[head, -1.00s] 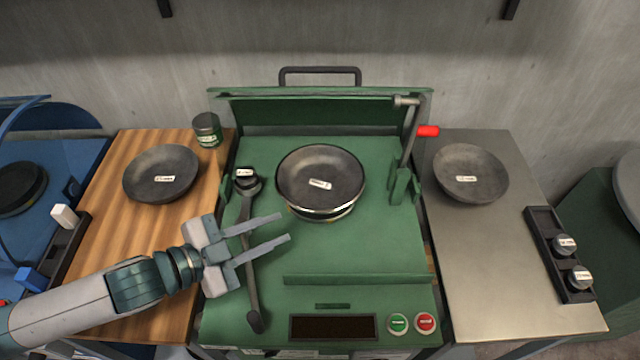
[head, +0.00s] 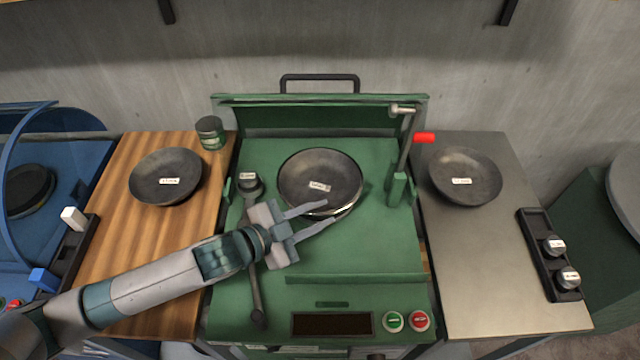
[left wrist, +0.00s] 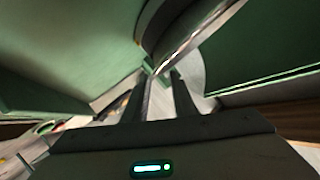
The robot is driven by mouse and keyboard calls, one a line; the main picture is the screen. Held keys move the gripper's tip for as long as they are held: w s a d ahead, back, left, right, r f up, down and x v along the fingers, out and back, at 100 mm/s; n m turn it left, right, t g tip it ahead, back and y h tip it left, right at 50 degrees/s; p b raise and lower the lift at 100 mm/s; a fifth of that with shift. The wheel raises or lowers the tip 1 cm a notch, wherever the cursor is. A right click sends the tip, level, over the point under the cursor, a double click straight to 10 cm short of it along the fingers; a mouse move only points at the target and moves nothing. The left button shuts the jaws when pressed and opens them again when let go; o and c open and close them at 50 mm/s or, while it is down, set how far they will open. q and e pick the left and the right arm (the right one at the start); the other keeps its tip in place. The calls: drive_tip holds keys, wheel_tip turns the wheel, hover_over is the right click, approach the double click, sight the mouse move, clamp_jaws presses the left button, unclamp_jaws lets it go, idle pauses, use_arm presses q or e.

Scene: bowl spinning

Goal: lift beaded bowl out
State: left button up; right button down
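A dark round bowl (head: 320,172) with a small white label and a shiny rim sits in the middle of the green machine (head: 380,240). The label is too small to read. My left gripper (head: 320,214) is at the bowl's front edge, its two fingers apart and pointing right. In the left wrist view, the bowl's shiny rim (left wrist: 195,42) reaches down to between the fingertips (left wrist: 164,76). I cannot tell whether the fingers touch it. My right gripper is not in view.
Similar dark bowls stand on the wooden table (head: 130,260) at left and the grey table (head: 480,270) at right. A crank with a red handle (head: 424,138) stands right of the middle bowl. A dark lever (head: 257,300) lies left of it, partly behind my gripper. A green-labelled jar (head: 210,132) stands at back left.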

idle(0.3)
use_arm(q)
drive_tip(key=shift+w+d+f+p, duration=0.1)
drive_tip(key=shift+w+d+p, duration=0.25)
drive_tip(key=shift+d+p, duration=0.15)
drive_tip(key=p+x, duration=0.1)
drive_tip(key=x, duration=0.1)
drive_tip(key=shift+w+d+f, duration=0.2)
drive_tip(key=shift+d, duration=0.1)
drive_tip(key=shift+w+d+f+p, duration=0.3)
drive_tip(key=shift+w+d, duration=0.05)
drive_tip(key=shift+d, duration=0.05)
clamp_jaws()
